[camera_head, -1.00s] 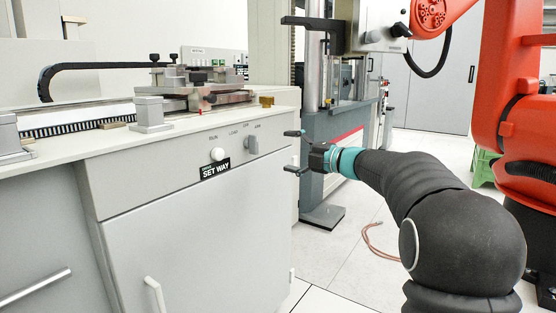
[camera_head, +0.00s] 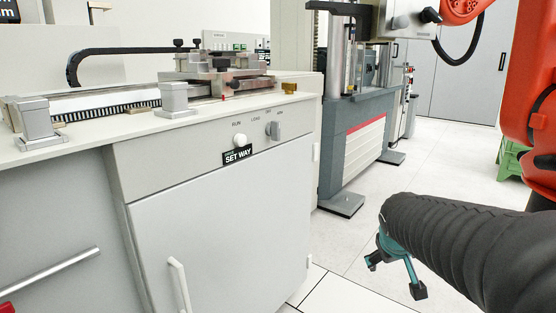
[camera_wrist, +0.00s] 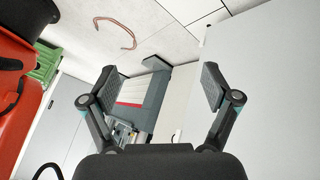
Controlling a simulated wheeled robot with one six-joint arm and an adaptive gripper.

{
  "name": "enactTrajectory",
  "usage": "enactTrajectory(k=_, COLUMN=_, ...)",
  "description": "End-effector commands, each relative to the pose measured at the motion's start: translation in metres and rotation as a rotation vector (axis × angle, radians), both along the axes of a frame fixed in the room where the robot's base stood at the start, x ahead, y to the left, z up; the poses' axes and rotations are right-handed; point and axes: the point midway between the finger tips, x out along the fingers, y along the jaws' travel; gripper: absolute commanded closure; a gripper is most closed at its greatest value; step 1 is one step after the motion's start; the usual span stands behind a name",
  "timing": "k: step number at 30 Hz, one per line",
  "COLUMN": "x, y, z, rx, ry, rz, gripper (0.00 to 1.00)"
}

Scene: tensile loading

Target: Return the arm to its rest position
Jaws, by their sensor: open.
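My gripper (camera_head: 396,277) is at the lower right in the head view, low over the floor and pointing down to the left. Its black sleeved arm (camera_head: 455,240) reaches in from the right edge. In the wrist view the two fingers of my gripper (camera_wrist: 157,88) stand wide apart with nothing between them. Beyond the fingers lie the pale floor and a grey machine base with a red stripe.
A white cabinet (camera_head: 215,225) with a bench top fills the left. A testing machine (camera_head: 350,140) stands behind it. A red robot arm (camera_head: 530,120) is at the right edge, near a green stool (camera_head: 513,155). A cable (camera_wrist: 118,28) lies on the floor. Floor between is clear.

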Motion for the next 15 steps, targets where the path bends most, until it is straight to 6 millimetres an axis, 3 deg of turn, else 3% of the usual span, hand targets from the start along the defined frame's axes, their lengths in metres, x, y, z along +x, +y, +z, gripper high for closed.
enactTrajectory(k=1, x=-0.030, y=0.011, z=-0.004, rx=0.046, ry=0.040, rz=-0.031, gripper=0.12)
enactTrajectory(k=3, x=-0.069, y=0.026, z=-0.013, rx=0.114, ry=0.100, rz=-0.072, gripper=0.12)
enactTrajectory(k=9, x=-0.158, y=0.067, z=-0.027, rx=0.270, ry=0.197, rz=-0.122, gripper=0.12)
enactTrajectory(k=12, x=-0.184, y=0.082, z=-0.027, rx=0.316, ry=0.182, rz=-0.113, gripper=0.12)
enactTrajectory(k=15, x=-0.198, y=0.088, z=-0.020, rx=0.326, ry=0.139, rz=-0.092, gripper=0.12)
